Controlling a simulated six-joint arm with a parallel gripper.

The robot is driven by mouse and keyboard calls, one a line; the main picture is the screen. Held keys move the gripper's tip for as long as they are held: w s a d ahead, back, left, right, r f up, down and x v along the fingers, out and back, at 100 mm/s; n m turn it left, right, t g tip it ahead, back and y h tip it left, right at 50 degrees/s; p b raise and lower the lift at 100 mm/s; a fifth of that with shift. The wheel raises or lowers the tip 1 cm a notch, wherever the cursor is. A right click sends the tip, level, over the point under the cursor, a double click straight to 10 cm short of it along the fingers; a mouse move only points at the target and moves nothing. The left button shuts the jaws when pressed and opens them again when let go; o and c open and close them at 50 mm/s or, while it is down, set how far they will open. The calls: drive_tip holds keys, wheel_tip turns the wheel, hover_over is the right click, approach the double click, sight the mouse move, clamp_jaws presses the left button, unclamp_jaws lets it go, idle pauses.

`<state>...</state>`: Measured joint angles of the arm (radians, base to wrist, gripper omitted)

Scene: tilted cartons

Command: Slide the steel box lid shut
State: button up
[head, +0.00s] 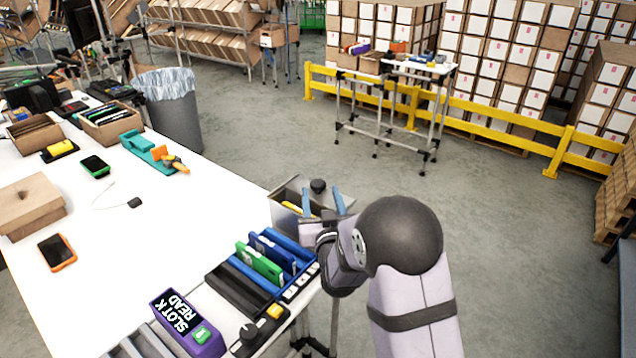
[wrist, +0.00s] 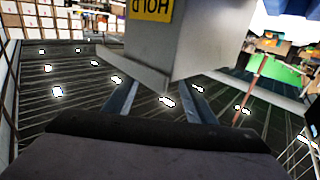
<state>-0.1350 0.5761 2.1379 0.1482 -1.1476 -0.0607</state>
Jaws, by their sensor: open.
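The grey steel box (head: 287,193) stands at the far right corner of the white table. Its top looks partly open, with something yellow (head: 291,207) showing inside at the left. A dark round knob (head: 318,186) shows at the lid, between my fingertips in the picture; the lid's edges are hard to make out. My gripper (head: 322,201) is open, its two blue fingers apart at the box's near right side. In the wrist view, the box (wrist: 200,50) with a yellow HOLD label (wrist: 152,9) is just beyond my open gripper (wrist: 160,90). I cannot tell whether they touch.
A rack with blue and green cartridges (head: 262,262) stands close to the left of my arm. A purple reader (head: 186,322) and a knob panel (head: 258,331) are at the front. The middle of the white table (head: 150,240) is clear.

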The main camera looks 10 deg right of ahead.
sight(319, 187)
drive_tip(key=shift+w+p, duration=0.85)
drive_tip(key=shift+w, duration=2.2)
